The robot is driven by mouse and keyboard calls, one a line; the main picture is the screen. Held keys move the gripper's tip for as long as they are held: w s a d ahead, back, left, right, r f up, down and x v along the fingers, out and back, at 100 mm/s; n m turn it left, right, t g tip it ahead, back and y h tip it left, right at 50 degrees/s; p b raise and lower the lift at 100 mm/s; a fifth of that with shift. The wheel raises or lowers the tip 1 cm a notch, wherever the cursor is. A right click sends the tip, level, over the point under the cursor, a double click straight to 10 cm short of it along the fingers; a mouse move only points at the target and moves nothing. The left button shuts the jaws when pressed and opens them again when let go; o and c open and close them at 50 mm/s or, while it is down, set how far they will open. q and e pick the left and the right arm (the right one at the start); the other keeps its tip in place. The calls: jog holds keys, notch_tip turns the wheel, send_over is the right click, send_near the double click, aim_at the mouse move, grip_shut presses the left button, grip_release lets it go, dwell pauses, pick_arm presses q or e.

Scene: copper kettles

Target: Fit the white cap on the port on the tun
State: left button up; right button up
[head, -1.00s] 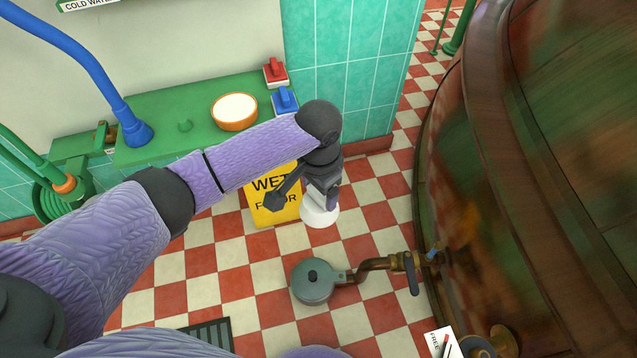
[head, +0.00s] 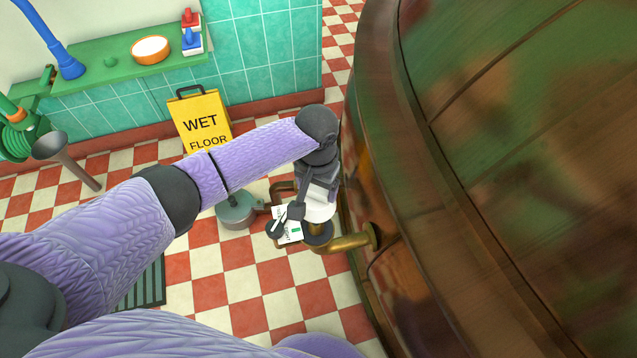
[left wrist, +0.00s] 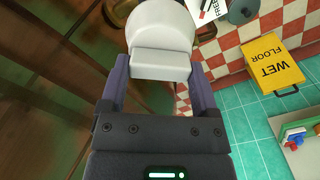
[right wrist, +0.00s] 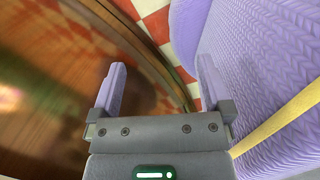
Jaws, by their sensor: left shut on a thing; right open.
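The tun (head: 500,180) is the big copper-and-brown vessel filling the right of the head view. A brass elbow pipe (head: 352,243) comes out of its side and ends in a dark round port (head: 318,234). My left gripper (head: 320,186) is shut on the white cap (head: 321,208), which appears just above the port; I cannot tell if they touch. In the left wrist view the cap (left wrist: 160,35) sits between both fingers and hides most of the port. My right gripper (right wrist: 162,80) is open and empty, with the tun's curved wall beyond it.
A white card (head: 288,228) hangs beside the port. A grey-green round pan-like part (head: 236,210) with a copper pipe is left of it. A yellow wet floor sign (head: 203,122) stands by the tiled wall. A grey funnel (head: 62,155) is at left.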

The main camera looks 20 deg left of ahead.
pick_arm(q)
notch_tip(320, 180, down, 10)
jog(key=b, duration=0.9)
jog(key=shift+a, duration=0.15)
jog(key=shift+f, duration=0.3)
pick_arm(e)
notch_tip(320, 180, down, 9)
jog(key=s+g, duration=0.1)
jog(key=s, duration=0.1)
jog(key=shift+s+a+r, duration=0.15)
jog(key=shift+s+a, duration=0.15)
jog(key=shift+a, duration=0.15)
jog(key=shift+d, duration=0.15)
jog(key=shift+r, duration=0.15)
pick_arm(q)
jog(key=shift+p, duration=0.35)
jog(key=shift+f, duration=0.15)
pick_arm(e)
jog(key=shift+r, duration=0.1)
